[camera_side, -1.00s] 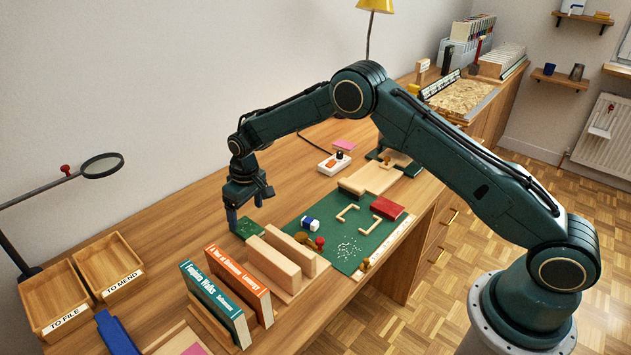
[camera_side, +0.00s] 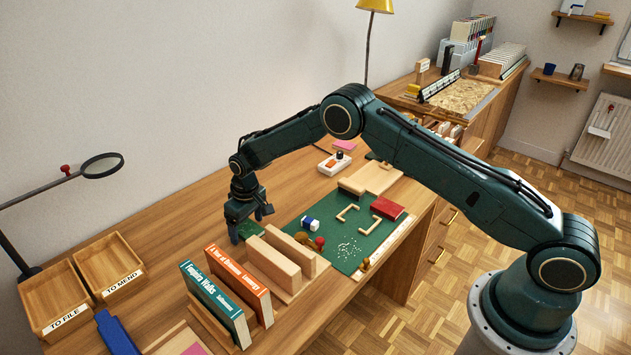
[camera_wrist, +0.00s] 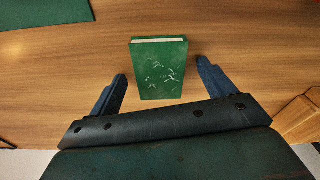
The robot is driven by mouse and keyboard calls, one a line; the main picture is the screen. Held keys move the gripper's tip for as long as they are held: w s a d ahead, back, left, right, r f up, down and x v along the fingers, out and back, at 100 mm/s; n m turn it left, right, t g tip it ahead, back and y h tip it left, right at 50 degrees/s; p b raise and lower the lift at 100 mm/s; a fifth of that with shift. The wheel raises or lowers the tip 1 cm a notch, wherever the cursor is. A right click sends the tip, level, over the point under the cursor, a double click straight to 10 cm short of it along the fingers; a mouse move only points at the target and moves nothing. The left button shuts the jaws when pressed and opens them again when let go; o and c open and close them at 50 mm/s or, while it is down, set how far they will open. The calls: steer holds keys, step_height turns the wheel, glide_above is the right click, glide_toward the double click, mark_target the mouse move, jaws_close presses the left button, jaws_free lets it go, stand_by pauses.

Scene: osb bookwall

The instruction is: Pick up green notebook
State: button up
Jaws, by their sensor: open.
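The green notebook (camera_wrist: 159,70) lies on the wooden desk, with pale marks on its cover. In the wrist view it sits between and just beyond my two fingertips, with its pale page edge at the far end. My gripper (camera_wrist: 161,82) is open, one finger on each side of the notebook, with gaps between. In the side view my gripper (camera_side: 246,232) points down close to the desk, behind the wooden blocks. Only a small green part of the notebook (camera_side: 250,229) shows there, mostly hidden by the gripper.
Two upright wooden blocks (camera_side: 274,260) stand just in front of the gripper. Upright books (camera_side: 217,304) are at the lower left. A green mat (camera_side: 345,244) with a red book (camera_side: 387,208) lies to the right.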

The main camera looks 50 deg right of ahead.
mark_target(248, 228)
steer(key=shift+c, duration=0.4)
steer(key=c, duration=1)
steer(key=shift+r, duration=0.1)
step_height(248, 228, up, 20)
stand_by(0.6)
